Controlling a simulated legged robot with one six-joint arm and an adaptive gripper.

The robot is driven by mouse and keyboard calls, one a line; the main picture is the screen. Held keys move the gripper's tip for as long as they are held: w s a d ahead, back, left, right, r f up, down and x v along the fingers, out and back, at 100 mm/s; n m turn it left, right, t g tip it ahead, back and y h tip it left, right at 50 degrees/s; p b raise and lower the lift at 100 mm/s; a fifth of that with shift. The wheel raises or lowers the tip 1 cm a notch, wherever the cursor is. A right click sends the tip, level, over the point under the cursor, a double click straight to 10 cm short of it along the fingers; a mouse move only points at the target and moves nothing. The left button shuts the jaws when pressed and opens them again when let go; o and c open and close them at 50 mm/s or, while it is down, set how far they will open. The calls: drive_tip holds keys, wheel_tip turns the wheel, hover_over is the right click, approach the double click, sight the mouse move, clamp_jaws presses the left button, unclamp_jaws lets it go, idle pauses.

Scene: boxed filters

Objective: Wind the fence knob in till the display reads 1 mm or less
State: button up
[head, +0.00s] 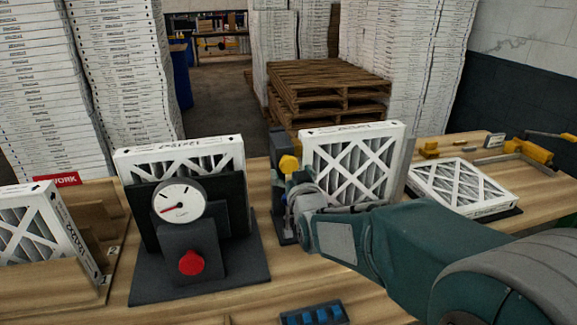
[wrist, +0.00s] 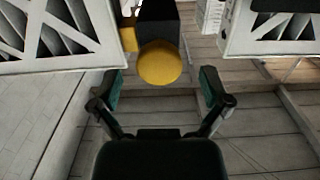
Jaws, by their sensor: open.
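The yellow fence knob (head: 289,164) sits on a dark upright stand (head: 281,205) left of a boxed filter (head: 352,163). In the wrist view the yellow knob (wrist: 160,64) faces me below a black block (wrist: 158,20). My gripper (wrist: 160,82) is open, its two fingers spread either side of the knob's line with nothing between the pads; I cannot tell the exact gap to the knob. In the head view my gripper (head: 299,193) is close below the knob, partly hidden by its own wrist. I can make out no numeric display reading.
Left stands a dark fixture with a round dial (head: 181,204), red needle and red knob (head: 191,262), holding another filter (head: 200,158). A filter lies flat (head: 462,187) at right. A blue tray (head: 313,314) is at the front. Pallets (head: 325,90) stand behind the bench.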

drive_tip(key=shift+x, duration=1.3)
drive_tip(key=c, duration=1.2)
drive_tip(key=shift+o, duration=0.2)
drive_tip(key=shift+m, duration=0.3)
drive_tip(key=m, duration=1.1)
drive_tip(key=shift+m, duration=0.3)
